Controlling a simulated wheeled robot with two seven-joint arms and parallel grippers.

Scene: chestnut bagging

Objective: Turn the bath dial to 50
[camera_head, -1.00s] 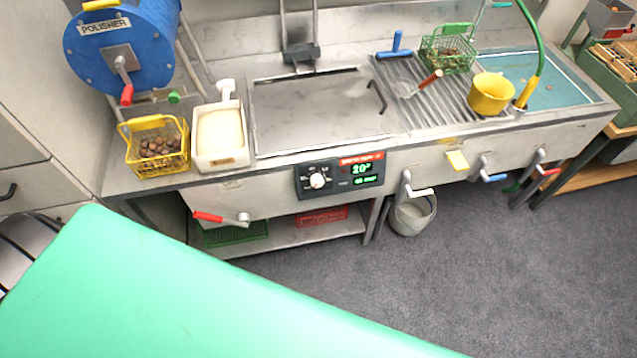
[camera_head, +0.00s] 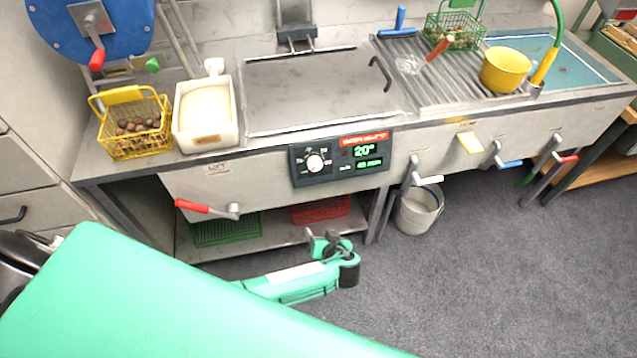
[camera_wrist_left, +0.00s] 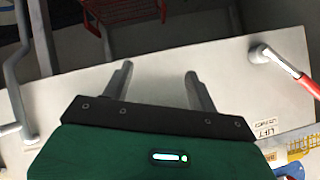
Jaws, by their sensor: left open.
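The bath dial (camera_head: 315,163) is a white round knob on a dark control panel (camera_head: 298,178) on the front of the steel bath. The green display (camera_head: 365,151) beside it reads 20°. My left gripper (camera_head: 322,238) is below the panel, in front of the lower shelf, apart from the dial. In the left wrist view its two fingers (camera_wrist_left: 160,82) are spread with nothing between them, against the pale bath front. The dial cannot be made out in that view. My right gripper is not in view.
A red-handled lift lever (camera_head: 207,208) sticks out left of the panel and also shows in the left wrist view (camera_wrist_left: 290,73). A white-handled lever (camera_head: 424,181) stands to the right, above a bucket (camera_head: 417,212). A red basket (camera_head: 322,210) is on the lower shelf. The floor at right is clear.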

